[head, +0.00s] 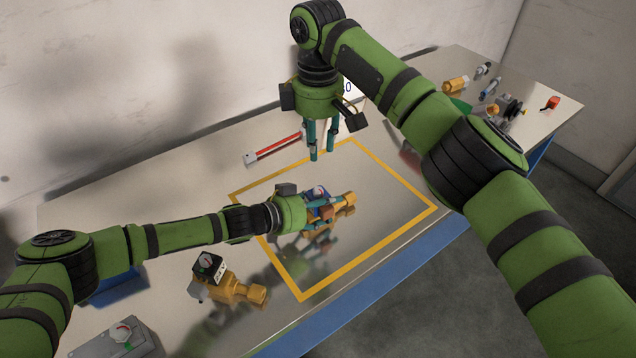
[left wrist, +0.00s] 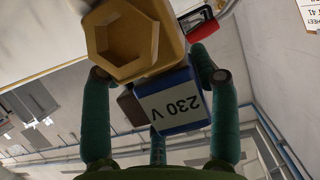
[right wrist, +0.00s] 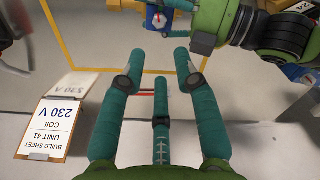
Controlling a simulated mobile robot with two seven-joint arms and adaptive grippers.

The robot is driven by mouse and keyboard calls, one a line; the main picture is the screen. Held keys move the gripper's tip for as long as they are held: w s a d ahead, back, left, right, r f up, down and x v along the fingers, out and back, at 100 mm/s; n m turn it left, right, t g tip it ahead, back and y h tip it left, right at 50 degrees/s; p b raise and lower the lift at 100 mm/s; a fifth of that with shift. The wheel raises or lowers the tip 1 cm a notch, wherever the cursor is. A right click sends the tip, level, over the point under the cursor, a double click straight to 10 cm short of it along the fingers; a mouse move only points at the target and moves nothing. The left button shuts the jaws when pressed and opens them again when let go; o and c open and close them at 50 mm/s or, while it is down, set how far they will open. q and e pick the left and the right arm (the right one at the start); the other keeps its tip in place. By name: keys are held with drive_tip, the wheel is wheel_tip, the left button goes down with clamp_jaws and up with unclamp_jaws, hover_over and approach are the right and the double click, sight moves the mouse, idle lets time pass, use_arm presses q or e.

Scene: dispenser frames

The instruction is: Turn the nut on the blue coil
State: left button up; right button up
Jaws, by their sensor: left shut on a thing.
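The valve with the blue coil (head: 311,211) stands inside the yellow-outlined area, with its brass body (head: 347,201) pointing right. A round white nut or dial with a red mark (head: 319,191) tops the coil; it also shows in the right wrist view (right wrist: 158,21). My left gripper (head: 318,217) is shut on the valve with the blue coil. My right gripper (head: 322,150) is open and empty, above the table behind the valve.
A second brass valve with a black coil (head: 209,270) stands left of the yellow outline (head: 362,262). A grey box with a dial (head: 120,343) is at the near left. A red bar (head: 275,148) lies behind. A 230 V build sheet (right wrist: 48,128) stands nearby. Small parts crowd the far right.

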sight(318, 189)
drive_tip(key=shift+m, duration=0.7)
wheel_tip(318, 189, down, 12)
drive_tip(key=shift+f, duration=0.1)
clamp_jaws()
